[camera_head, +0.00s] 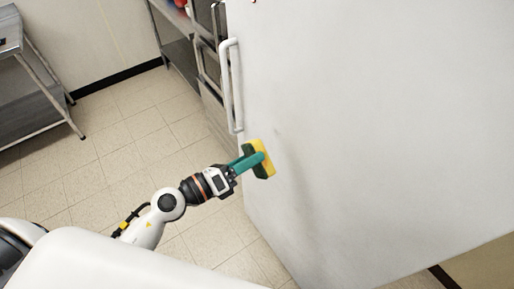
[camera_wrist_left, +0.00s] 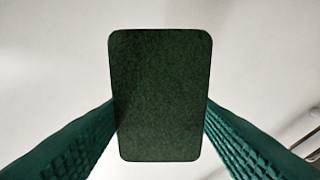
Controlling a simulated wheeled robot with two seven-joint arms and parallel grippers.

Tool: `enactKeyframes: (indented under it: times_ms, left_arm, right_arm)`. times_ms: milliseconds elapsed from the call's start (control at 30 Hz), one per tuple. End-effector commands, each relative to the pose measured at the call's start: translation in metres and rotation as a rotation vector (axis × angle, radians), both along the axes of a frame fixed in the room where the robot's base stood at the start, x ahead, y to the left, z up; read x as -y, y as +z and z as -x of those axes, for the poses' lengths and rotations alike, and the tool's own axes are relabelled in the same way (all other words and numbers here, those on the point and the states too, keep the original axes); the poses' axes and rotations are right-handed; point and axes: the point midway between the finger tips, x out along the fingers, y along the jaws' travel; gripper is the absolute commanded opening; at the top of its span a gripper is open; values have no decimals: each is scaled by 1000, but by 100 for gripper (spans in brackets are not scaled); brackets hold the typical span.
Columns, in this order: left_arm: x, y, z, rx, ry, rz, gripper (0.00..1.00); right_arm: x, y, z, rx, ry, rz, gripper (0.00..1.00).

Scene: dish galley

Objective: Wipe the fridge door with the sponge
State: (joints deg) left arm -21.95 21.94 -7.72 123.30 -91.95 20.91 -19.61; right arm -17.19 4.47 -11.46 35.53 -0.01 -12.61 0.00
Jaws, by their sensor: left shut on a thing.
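The white fridge door (camera_head: 370,130) fills the right of the head view, with a vertical white handle (camera_head: 231,85) near its left edge. A faint grey smudge (camera_head: 290,155) shows on the door to the right of the sponge. My left gripper (camera_head: 254,162) is shut on the sponge (camera_head: 268,157), which has a yellow side toward the door and a dark green side toward the gripper. The sponge is at the door's surface; I cannot tell whether it touches. In the left wrist view the sponge's green face (camera_wrist_left: 160,95) sits between the two green fingers. My right gripper is not in view.
A metal table (camera_head: 35,75) stands at the far left. Metal shelving (camera_head: 180,30) with a red item stands beyond the handle. The tiled floor (camera_head: 120,140) between them is clear.

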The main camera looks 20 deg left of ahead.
Motion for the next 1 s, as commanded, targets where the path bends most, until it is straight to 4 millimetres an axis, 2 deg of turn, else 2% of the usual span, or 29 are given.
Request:
enactKeyframes:
  times_ms: [167,400,600,767,1000]
  left_arm:
    - [-3,-6,-4,2,1,-1,35]
    - [-29,-38,-34,5,0,-4,35]
    - [-49,-50,-53,3,1,0,35]
    - [-51,-48,-60,3,0,2,35]
    - [-36,-46,-78,2,0,4,35]
  right_arm:
    - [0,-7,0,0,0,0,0]
    - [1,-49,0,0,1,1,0]
    - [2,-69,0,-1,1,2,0]
    - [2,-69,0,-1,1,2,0]
    - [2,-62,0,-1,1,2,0]
